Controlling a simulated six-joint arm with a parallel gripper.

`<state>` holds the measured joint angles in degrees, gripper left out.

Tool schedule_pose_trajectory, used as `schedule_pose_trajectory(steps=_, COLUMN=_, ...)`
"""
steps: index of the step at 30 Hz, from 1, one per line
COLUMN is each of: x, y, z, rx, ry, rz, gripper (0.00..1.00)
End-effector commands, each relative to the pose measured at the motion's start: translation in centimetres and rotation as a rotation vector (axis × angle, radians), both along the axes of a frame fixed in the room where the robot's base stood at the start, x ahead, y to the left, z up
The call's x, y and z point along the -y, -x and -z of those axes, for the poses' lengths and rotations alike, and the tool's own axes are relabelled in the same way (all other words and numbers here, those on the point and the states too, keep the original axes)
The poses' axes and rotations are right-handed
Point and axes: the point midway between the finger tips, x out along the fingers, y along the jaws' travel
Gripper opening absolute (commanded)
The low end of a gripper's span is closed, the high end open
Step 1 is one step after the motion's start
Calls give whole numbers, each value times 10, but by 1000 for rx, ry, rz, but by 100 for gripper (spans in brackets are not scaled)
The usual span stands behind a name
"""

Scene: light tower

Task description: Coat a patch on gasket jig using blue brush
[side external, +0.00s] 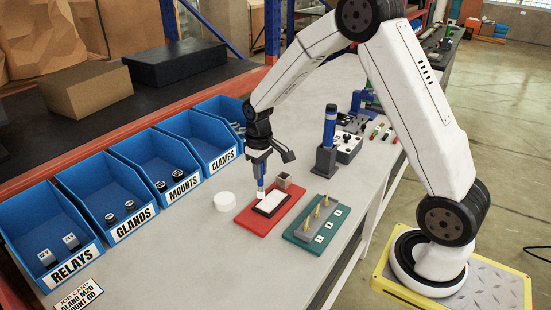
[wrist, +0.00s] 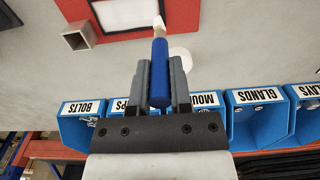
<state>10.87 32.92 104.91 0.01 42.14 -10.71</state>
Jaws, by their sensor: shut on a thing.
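My gripper (side external: 259,168) is shut on the blue brush (side external: 261,186) and holds it upright, pale bristles down. In the wrist view, the brush (wrist: 160,75) sits between both fingers (wrist: 160,82). The gasket jig (side external: 262,227) is a red plate carrying a white pad with a dark border (side external: 271,203). The brush tip is at the pad's far-left end in the side view. In the wrist view, the tip overlaps the edge of the pad (wrist: 125,12) and jig (wrist: 90,27). I cannot tell whether the tip touches the surface.
A white round piece (side external: 224,201) lies left of the jig, and a grey square tube (side external: 283,181) stands behind it. A green board with brass cones (side external: 300,236) lies to the right. A blue cylinder (side external: 330,126) stands in a dark holder. Labelled blue bins (side external: 105,195) line the left.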

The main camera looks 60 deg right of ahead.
Motion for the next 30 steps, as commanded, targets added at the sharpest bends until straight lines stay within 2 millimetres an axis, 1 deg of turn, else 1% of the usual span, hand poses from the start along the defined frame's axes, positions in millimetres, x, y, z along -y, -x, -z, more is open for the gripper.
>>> schedule_pose_trajectory(steps=6, x=0, y=-1, z=-20, rx=3, ry=1, rz=0, gripper=0)
schedule_pose_trajectory(steps=10, x=0, y=0, z=-28, rx=2, ry=0, rz=0, gripper=0)
schedule_pose_trajectory(steps=15, x=0, y=0, z=-31, rx=1, ry=0, rz=0, gripper=0)
schedule_pose_trajectory(steps=30, x=2, y=-1, z=-30, rx=0, ry=0, rz=3, gripper=0)
